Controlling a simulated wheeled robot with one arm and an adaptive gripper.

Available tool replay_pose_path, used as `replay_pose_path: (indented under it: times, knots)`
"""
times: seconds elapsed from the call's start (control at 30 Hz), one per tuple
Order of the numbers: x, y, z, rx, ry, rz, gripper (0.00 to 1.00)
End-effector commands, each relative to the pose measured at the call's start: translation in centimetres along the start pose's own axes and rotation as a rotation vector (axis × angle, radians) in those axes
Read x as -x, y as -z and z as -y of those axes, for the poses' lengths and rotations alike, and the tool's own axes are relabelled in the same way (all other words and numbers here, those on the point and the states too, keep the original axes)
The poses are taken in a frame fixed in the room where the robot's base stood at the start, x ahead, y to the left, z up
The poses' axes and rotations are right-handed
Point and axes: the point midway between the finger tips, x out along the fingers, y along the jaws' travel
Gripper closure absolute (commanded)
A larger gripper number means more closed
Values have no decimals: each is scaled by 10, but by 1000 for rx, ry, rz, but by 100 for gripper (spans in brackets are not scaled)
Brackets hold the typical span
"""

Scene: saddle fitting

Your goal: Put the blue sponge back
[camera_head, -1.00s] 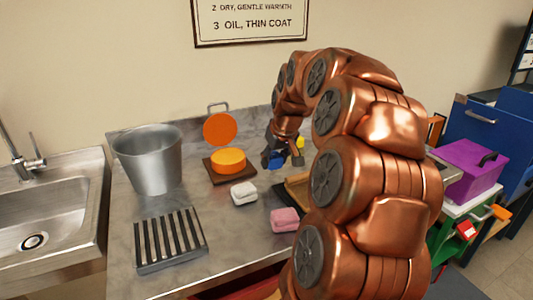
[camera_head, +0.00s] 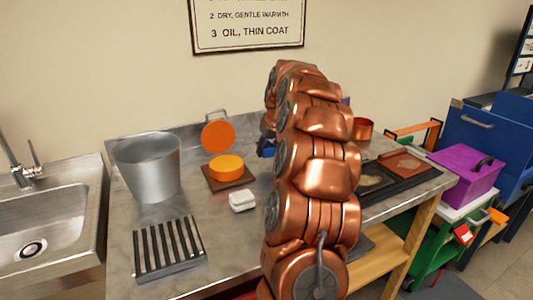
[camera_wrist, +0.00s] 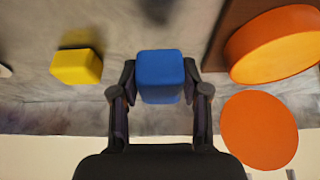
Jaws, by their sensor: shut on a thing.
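The blue sponge (camera_wrist: 160,76) is a small rounded block held between the fingers of my gripper (camera_wrist: 160,95) in the wrist view. My gripper is shut on it, with one finger on each side. In the head view the blue sponge (camera_head: 266,148) shows only in part, just right of the orange pot, with my arm hiding most of the gripper. In the wrist view a shadow lies by a yellow sponge (camera_wrist: 77,66), to the left of the blue one. A white sponge (camera_head: 242,200) lies on the counter in front of the orange pot.
An orange pot (camera_head: 226,168) on a dark board and its upright orange lid (camera_head: 218,136) stand near my gripper. A metal bucket (camera_head: 148,168) and a slatted rack (camera_head: 168,248) are on the left. Dark trays (camera_head: 405,175) lie on the right. Bare counter lies between rack and pot.

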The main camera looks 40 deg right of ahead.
Motion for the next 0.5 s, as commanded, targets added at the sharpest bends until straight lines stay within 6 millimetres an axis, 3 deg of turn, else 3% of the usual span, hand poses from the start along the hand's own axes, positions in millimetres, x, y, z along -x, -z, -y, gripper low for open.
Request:
replay_pose_path:
  times: [0.2,0.5]
  knots:
    - [-11,19,-8,0,0,2,92]
    - [-16,26,-11,1,2,4,92]
